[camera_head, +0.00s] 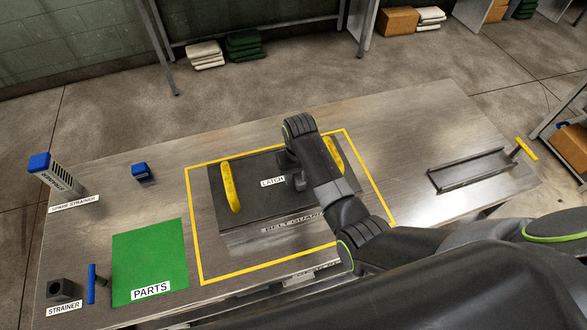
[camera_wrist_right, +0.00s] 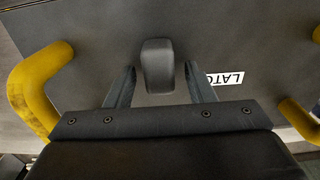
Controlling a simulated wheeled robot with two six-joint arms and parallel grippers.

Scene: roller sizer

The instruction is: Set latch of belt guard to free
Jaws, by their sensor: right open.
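The belt guard (camera_head: 240,205) is a dark box lying inside a yellow outline on the bench, with a yellow handle (camera_head: 230,187) at its left and another (camera_head: 333,155) at its right. The latch (camera_wrist_right: 157,62) is a dark rounded knob on its top, beside the LATCH label (camera_head: 272,181). My right gripper (camera_wrist_right: 159,70) is open over the guard, its two fingers on either side of the latch, with gaps showing. In the head view my right arm partly covers the gripper and latch area. My left gripper is not in view.
A green PARTS mat (camera_head: 150,255) lies left of the guard. A dark tray with a yellow handle (camera_head: 470,170) lies at right.

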